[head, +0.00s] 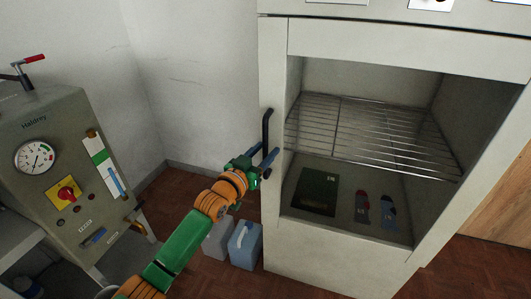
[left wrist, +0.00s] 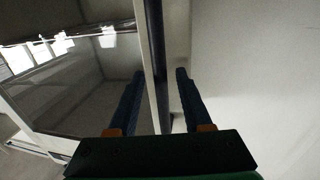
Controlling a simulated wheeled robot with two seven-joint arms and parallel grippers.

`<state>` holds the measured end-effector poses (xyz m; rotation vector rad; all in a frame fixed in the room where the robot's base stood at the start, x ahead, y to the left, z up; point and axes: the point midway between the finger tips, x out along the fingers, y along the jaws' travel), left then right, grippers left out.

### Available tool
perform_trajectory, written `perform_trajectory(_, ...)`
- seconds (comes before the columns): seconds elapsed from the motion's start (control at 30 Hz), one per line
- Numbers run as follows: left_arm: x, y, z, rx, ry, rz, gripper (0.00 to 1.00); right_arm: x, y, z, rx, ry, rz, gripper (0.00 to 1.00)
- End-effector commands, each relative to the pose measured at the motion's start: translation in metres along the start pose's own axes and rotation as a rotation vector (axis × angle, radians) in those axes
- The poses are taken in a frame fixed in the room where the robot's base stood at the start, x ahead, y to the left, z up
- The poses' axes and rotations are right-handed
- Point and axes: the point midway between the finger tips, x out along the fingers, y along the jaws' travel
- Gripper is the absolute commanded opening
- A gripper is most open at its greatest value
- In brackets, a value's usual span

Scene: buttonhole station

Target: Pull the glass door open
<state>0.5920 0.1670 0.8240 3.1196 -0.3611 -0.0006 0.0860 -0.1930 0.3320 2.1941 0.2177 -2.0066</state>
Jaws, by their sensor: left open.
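The glass door (head: 360,125) is the pale-framed front of a tall cabinet, and it looks closed. Its see-through pane shows the inside. A black vertical bar handle (head: 267,128) is on the door's left edge. My left gripper (head: 269,150) is open at the lower part of this handle. In the left wrist view, the dark handle bar (left wrist: 155,40) runs between the two blue fingers of my left gripper (left wrist: 160,74). Whether either finger touches the bar is unclear. My right gripper is not in view.
Behind the glass are a wire rack (head: 370,130), a dark green box (head: 317,190) and two small items. A grey machine (head: 62,170) with a gauge and red knob stands at left. Blue-grey canisters (head: 245,245) are on the floor beside the cabinet. A pale wall is behind.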

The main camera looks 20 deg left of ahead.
Motion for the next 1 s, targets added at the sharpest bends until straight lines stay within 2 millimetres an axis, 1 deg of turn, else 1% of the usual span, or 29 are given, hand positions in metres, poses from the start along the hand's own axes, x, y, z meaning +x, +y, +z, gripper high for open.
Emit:
perform_trajectory(0.1, 0.0068, 0.0003, 0.0004, 0.002, 0.0, 0.0, 0.5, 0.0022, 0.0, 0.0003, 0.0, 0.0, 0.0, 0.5)
perform_trajectory(0.33, 0.008, 0.0003, 0.0002, 0.002, -0.001, 0.0, 0.5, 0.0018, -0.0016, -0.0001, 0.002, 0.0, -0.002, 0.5)
perform_trajectory(0.37, 0.0079, 0.0003, 0.0003, 0.002, -0.001, 0.0, 0.47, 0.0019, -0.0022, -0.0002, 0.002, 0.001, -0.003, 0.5)
perform_trajectory(0.4, 0.0079, 0.0002, 0.0003, 0.002, -0.001, 0.0, 0.36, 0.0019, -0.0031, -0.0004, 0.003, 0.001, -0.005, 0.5)
perform_trajectory(0.47, 0.0078, 0.0002, 0.0004, 0.002, -0.001, 0.0, 0.2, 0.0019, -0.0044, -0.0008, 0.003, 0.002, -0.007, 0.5)
perform_trajectory(0.5, 0.0078, 0.0002, 0.0004, 0.002, -0.001, 0.0, 0.09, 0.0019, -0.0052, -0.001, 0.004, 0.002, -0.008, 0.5)
perform_trajectory(0.53, 0.0078, 0.0002, 0.0004, 0.002, -0.001, 0.0, 0.01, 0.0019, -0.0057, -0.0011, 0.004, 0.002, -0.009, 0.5)
perform_trajectory(1.0, 0.0076, 0.0002, 0.0008, 0.001, -0.002, 0.0, 0.0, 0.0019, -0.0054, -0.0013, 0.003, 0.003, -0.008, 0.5)
